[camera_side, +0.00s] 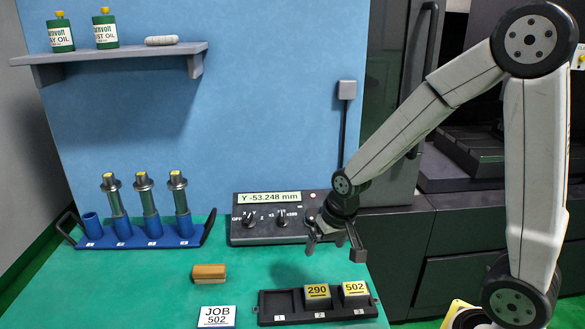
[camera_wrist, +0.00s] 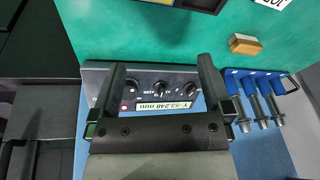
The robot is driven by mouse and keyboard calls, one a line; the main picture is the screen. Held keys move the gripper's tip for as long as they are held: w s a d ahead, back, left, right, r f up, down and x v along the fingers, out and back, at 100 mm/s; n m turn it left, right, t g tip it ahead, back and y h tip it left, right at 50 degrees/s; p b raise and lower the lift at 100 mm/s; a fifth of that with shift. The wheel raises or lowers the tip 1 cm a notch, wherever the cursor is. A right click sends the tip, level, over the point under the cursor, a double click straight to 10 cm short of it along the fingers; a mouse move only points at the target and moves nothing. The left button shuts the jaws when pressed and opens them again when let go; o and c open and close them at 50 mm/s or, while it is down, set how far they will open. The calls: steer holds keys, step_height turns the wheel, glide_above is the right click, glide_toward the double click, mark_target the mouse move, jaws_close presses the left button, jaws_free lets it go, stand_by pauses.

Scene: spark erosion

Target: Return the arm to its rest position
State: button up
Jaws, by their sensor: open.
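My gripper (camera_side: 335,240) is open and empty, held above the right part of the green table in the side view. It hangs in front of the right end of the control box (camera_side: 268,218), which has knobs and a display reading Y -53.248 mm. In the wrist view my gripper's two fingers (camera_wrist: 162,92) stand apart, with the control box (camera_wrist: 148,82) visible between and behind them. My arm is bent, reaching in from the right.
A black tray (camera_side: 285,319) holds blocks marked 290 (camera_side: 317,296) and 502 (camera_side: 355,293). A blue rack (camera_side: 105,241) holds several metal holders. A brush (camera_side: 208,272) and JOB 502 card (camera_side: 216,317) lie on the table. A shelf (camera_side: 110,54) carries bottles.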

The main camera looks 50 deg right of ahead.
steer(key=s+a+n, duration=0.3)
steer(key=s+n, duration=0.1)
steer(key=s, duration=0.2)
steer(key=shift+s+a+f+n, duration=0.15)
steer(key=shift+a+f+n, duration=0.15)
steer(key=shift+n, duration=0.1)
steer(key=shift+c, duration=0.2)
